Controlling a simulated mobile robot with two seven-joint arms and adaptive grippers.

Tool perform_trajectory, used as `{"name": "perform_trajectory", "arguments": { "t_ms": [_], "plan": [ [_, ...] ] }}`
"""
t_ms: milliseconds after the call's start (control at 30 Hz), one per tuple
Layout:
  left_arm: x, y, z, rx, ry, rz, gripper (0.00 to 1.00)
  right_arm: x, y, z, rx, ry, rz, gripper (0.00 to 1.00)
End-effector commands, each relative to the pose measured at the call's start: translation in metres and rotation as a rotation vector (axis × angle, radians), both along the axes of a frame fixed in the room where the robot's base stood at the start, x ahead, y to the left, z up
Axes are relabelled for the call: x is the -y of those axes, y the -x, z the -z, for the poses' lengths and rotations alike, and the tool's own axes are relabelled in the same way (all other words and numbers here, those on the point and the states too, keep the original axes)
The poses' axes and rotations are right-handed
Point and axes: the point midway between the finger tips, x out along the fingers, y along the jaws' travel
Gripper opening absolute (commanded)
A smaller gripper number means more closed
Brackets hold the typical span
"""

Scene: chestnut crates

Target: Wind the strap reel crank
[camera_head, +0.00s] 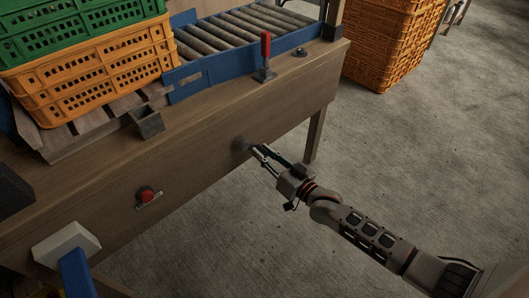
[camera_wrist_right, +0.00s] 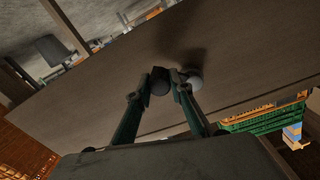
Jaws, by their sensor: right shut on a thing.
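The strap reel crank (camera_head: 240,143) shows only as a small grey rounded part on the wooden front panel of the bench. My right gripper (camera_head: 257,151) reaches it from the right and is shut on it. In the right wrist view, my right gripper's fingertips (camera_wrist_right: 168,81) are close together in front of the panel, and a pale grey rounded part of the crank (camera_wrist_right: 194,81) shows beside one fingertip. The fingers hide most of the crank, so its arm and angle cannot be told. I see no strap. My left gripper is not in view.
The wooden bench (camera_head: 190,165) carries orange crates (camera_head: 100,80), a roller conveyor (camera_head: 235,30) and a red-handled clamp (camera_head: 265,55). A red button (camera_head: 146,194) and a pale box (camera_head: 65,245) are on its front. Orange crates (camera_head: 390,45) stand behind. The concrete floor is clear.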

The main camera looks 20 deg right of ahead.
Motion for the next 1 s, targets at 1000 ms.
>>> {"name": "perform_trajectory", "arguments": {
  "t_ms": [1000],
  "plan": [
    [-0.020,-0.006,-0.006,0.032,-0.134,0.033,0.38,-0.043,0.016,0.022,-0.307,-0.838,0.001,0.00]
  ]
}}
